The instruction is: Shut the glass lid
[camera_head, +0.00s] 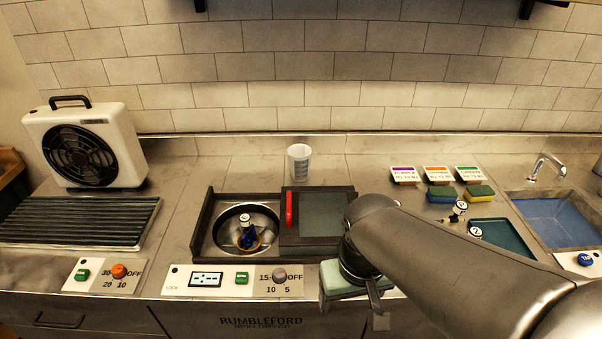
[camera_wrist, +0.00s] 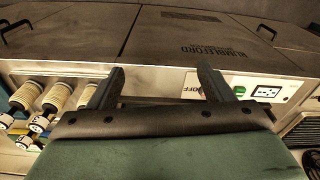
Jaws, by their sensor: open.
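The glass lid (camera_head: 326,214) is a dark-framed pane with a red handle (camera_head: 289,210) on its left edge. It lies to the right of the round metal basin (camera_head: 222,231), which is uncovered. A small blue item with a white top (camera_head: 246,236) stands in the basin. My gripper (camera_head: 351,306) is in front of and to the right of the lid, low near the counter's front edge, apart from the handle. In the wrist view its two fingers (camera_wrist: 158,78) are spread with nothing between them. The lid and handle are not visible in the wrist view.
A control panel (camera_head: 232,280) with display, green button and dial runs along the front. A clear cup (camera_head: 299,162) stands behind the lid. A fan (camera_head: 87,143) is at left; sponges (camera_head: 440,195) and a sink (camera_head: 560,220) are at right. My arm hides part of the right counter.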

